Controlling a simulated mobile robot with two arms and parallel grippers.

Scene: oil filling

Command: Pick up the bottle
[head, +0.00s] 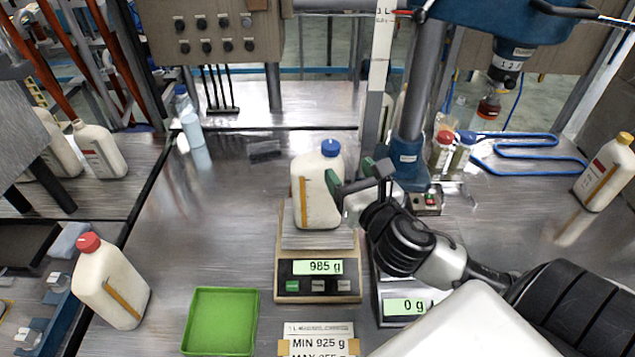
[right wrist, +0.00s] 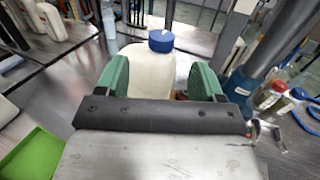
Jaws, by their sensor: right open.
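A cream bottle with a blue cap (head: 312,195) stands upright on a scale (head: 318,275) that reads 985 g. It also shows in the right wrist view (right wrist: 150,75), between two green finger pads. My left gripper is not in view.
A second scale (head: 404,306) reading 0 g stands to the right under my right arm. A blue-grey column (head: 415,95) rises behind the gripper. A yellow-capped bottle (head: 606,175) stands far right.

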